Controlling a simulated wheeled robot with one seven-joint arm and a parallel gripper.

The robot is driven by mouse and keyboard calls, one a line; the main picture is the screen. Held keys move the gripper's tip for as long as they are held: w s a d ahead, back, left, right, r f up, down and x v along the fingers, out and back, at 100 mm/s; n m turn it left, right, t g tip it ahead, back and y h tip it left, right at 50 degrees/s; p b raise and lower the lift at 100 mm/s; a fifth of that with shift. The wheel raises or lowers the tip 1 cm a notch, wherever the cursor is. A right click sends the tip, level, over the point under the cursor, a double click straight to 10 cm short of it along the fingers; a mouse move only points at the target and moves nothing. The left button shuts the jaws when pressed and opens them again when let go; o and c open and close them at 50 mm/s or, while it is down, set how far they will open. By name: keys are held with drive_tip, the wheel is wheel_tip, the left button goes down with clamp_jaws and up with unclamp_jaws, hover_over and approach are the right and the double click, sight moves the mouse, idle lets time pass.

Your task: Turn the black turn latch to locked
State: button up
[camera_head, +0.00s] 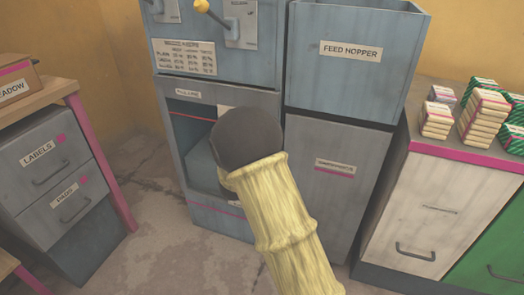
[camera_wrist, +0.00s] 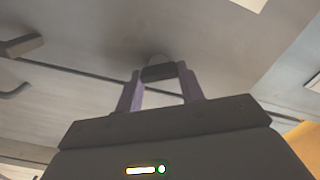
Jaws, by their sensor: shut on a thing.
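The black turn latch (camera_wrist: 158,73) is a small dark bar in front of a round grey base, on a grey panel in the wrist view. My gripper (camera_wrist: 160,77) has its two purple fingers on either side of the bar, shut on it. The bar lies roughly crosswise in that view. Its locked or unlocked marking cannot be read. In the head view my yellow-sleeved arm and its dark end cover the middle of the blue-grey press (camera_head: 180,145), hiding the latch and my fingers.
The feed hopper (camera_head: 350,85) stands right of the press, above a grey cabinet (camera_head: 335,190). A pink-edged counter (camera_head: 465,152) with stacked packets is at the right. Grey drawers (camera_head: 50,170) stand at the left. Bare floor (camera_head: 155,230) shows between. A handle (camera_wrist: 22,46) shows in the wrist view.

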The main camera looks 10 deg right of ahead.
drive_tip(key=shift+f+m+b, duration=0.15)
drive_tip(key=shift+m+b, duration=1.35)
drive_tip(key=shift+b, duration=0.25)
drive_tip(key=shift+f+m+b, duration=0.1)
drive_tip(key=shift+m+b, duration=1.4)
drive_tip(key=shift+b, duration=0.25)
drive_tip(key=shift+o, duration=0.2)
drive_tip(key=shift+r, duration=0.1)
drive_tip(key=shift+c, duration=0.2)
drive_tip(key=o, duration=1)
drive_tip(key=p+v, duration=0.4)
drive_tip(key=v, duration=1.3)
drive_tip(key=shift+s, duration=0.25)
